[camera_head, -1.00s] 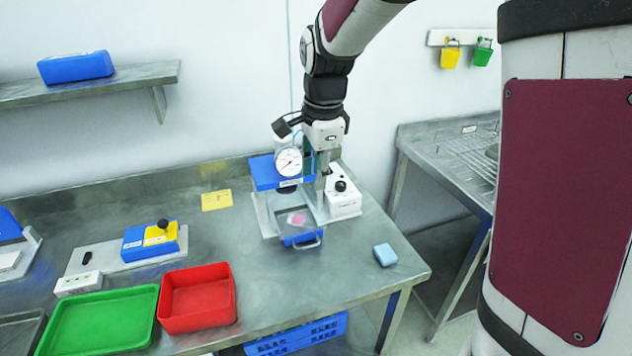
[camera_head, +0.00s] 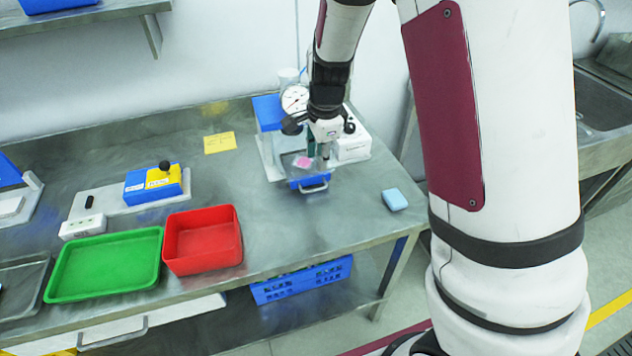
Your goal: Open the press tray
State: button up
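The press (camera_head: 268,113) is blue and grey with a round dial gauge (camera_head: 295,99), and stands at the back right of the steel bench. Its press tray (camera_head: 297,184) has a blue front with a grey loop handle (camera_head: 315,188) facing the bench front. A small pink item (camera_head: 303,162) lies on the tray. My gripper (camera_head: 318,155) points down over the tray, just behind the handle. It covers part of the press. The fingers are small and dark here, and I cannot tell whether they are apart or touch anything.
A white box with a black knob (camera_head: 352,148) stands right of the press. A light-blue block (camera_head: 395,199) lies near the bench's right end. A red bin (camera_head: 203,240), green tray (camera_head: 105,265) and blue-yellow device (camera_head: 153,184) are on the left. Bench before the tray is clear.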

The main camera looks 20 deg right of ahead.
aim_at(316, 190)
jog(key=f, duration=0.4)
jog(key=w+f, duration=0.1)
jog(key=f, duration=0.2)
jog(key=w+f, duration=0.1)
jog(key=f, duration=0.3)
jog(key=shift+f, duration=0.35)
jog(key=shift+c, duration=0.5)
grip_shut()
